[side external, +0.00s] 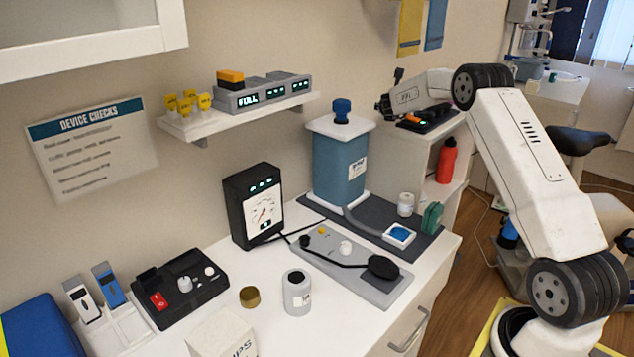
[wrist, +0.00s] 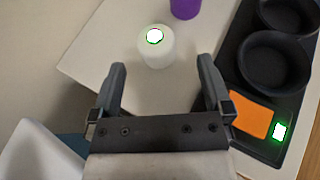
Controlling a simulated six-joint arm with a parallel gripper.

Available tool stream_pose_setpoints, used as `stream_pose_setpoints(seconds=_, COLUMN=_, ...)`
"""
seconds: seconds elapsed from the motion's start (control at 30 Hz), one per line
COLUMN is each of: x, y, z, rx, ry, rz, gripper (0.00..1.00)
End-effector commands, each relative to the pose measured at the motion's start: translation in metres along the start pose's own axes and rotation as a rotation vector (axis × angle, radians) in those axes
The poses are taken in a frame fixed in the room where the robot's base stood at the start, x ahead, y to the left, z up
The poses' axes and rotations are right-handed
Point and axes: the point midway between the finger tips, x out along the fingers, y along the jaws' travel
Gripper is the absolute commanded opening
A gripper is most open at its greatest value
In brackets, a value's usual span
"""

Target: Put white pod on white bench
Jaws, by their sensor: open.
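The white pod (wrist: 157,57) is a short white cylinder with a bright green-ringed spot on its top. In the wrist view it stands upright on a white surface (wrist: 98,62), just beyond my fingertips. My gripper (wrist: 162,84) is open and empty, with the pod ahead of the gap between its fingers. In the side view my gripper (side external: 386,105) is over the white shelf unit at the back right, and I cannot make out the pod there. The white bench (side external: 345,325) is the long white counter in the side view, with devices along it.
A purple pod (wrist: 186,8) stands close behind the white pod. A black tray (wrist: 238,75) with round wells and an orange block (wrist: 240,114) lies to the right. A blue canister (side external: 338,165) with a white top stands near my gripper. The counter's front middle has free room.

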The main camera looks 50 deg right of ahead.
Motion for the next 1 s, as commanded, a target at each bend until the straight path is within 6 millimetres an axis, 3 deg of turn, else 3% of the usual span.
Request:
stream_pose_setpoints(seconds=0.33, x=0.007, y=0.001, z=0.0, rx=0.001, ry=0.0, rz=0.0, gripper=1.0)
stream_pose_setpoints(seconds=1.0, x=0.046, y=0.003, z=0.001, rx=0.001, ry=0.0, rz=0.0, gripper=1.0)
